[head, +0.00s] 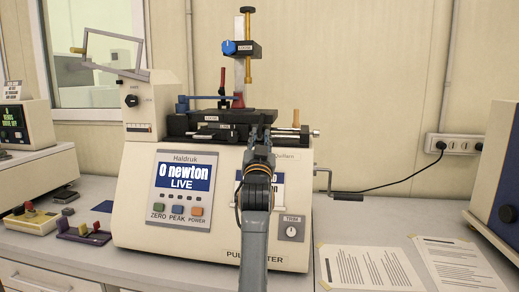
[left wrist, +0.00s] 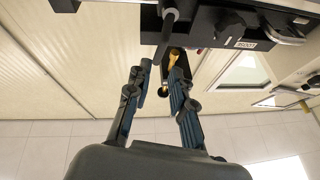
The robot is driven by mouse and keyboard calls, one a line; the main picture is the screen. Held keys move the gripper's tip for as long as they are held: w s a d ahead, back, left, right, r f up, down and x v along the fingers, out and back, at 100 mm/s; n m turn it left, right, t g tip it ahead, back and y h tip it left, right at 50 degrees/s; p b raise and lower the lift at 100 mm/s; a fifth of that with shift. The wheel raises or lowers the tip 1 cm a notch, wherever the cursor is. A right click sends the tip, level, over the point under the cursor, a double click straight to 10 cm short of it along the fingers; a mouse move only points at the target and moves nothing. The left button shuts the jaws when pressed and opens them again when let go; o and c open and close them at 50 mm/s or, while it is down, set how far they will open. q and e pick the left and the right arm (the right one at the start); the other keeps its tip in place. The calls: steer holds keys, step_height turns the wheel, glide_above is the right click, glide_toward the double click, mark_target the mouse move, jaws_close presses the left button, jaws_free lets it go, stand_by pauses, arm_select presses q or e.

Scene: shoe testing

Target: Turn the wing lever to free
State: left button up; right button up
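The pull tester (head: 135,200) stands on the bench, its screen reading "0 newton LIVE". No part is clearly marked as the wing lever. A dark rounded bar (left wrist: 168,22) hangs at the top of the left wrist view and may be that lever. My left gripper (head: 263,132) is in front of the dark clamp stage (head: 245,117), covering part of it. In the left wrist view the gripper (left wrist: 160,72) has its fingers apart, with the bar near the gap between the tips. I cannot tell whether they touch. My right gripper is in neither view.
A red lever (head: 222,82), a blue lever (head: 203,98) and a post with a blue knob (head: 229,47) rise over the stage. A hand crank (head: 347,196) sticks out at right. Printed sheets (head: 367,267) lie on the bench at right.

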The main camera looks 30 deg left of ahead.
arm_select(q)
steer(key=v, duration=0.5)
stand_by(0.4)
